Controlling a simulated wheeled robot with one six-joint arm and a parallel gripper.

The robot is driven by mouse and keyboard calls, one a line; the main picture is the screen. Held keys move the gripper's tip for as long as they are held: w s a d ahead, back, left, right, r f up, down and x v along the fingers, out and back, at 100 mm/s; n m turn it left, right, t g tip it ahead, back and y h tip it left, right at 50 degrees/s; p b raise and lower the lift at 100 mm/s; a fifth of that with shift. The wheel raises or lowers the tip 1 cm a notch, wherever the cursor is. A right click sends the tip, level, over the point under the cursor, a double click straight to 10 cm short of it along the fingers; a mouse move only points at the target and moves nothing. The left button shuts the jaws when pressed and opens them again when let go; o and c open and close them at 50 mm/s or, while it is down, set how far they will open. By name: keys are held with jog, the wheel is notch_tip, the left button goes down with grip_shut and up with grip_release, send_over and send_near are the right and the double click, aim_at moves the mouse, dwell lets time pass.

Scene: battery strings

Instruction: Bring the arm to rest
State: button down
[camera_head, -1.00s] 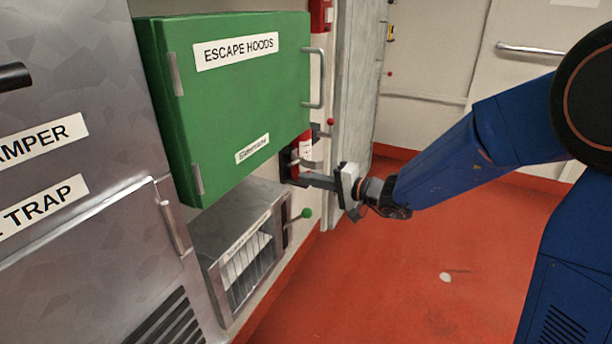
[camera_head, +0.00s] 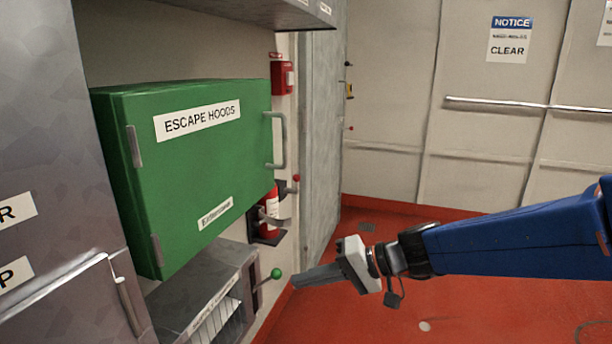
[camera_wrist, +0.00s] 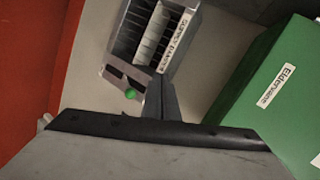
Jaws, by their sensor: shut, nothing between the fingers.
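My blue arm (camera_head: 520,240) reaches in from the right edge of the head view. My gripper (camera_head: 296,280) is shut and empty, with its fingers pointing left over the red floor. In the head view its tips appear close to the green-knobbed lever (camera_head: 276,274), but I cannot tell whether they touch. In the wrist view the shut fingers (camera_wrist: 158,88) point toward the grey slotted unit, and the green knob (camera_wrist: 131,94) shows just left of them.
The green escape hoods cabinet (camera_head: 200,165) hangs on the wall above the grey slotted unit (camera_head: 205,300). A red extinguisher (camera_head: 270,212) and a red-knobbed lever (camera_head: 295,178) are behind it. Grey metal lockers (camera_head: 50,150) stand left.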

jog(key=s+d+f+h, duration=0.1)
jog(key=s+d+h, duration=0.3)
jog(key=d, duration=0.5)
jog(key=s+d+f+t+h, duration=0.1)
jog(key=s+d+h, duration=0.3)
jog(key=d, duration=0.6)
jog(key=s+d+f+t+h, duration=0.1)
jog(key=s+d+h, duration=0.3)
jog(key=s+d, duration=0.3)
jog(key=d, duration=0.3)
jog(key=shift+s+f+m+h, duration=0.3)
jog(key=shift+f, duration=0.05)
